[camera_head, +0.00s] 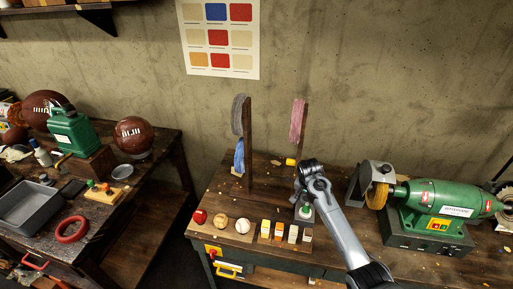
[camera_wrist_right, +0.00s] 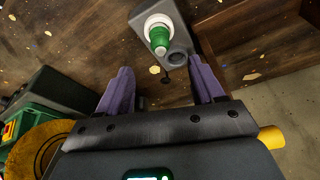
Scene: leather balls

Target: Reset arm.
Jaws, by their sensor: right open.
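My right arm comes in from the lower right of the head view. A red ball (camera_head: 200,217), a tan ball (camera_head: 220,221) and a white ball (camera_head: 243,226) sit in a row on the bench's front left. My left gripper is out of view.
A green bench grinder (camera_head: 440,198) stands close to the right of my arm. Two upright posts (camera_head: 248,145) rise behind. A side table (camera_head: 150,170) at left holds a grey tray (camera_head: 30,207) and balls.

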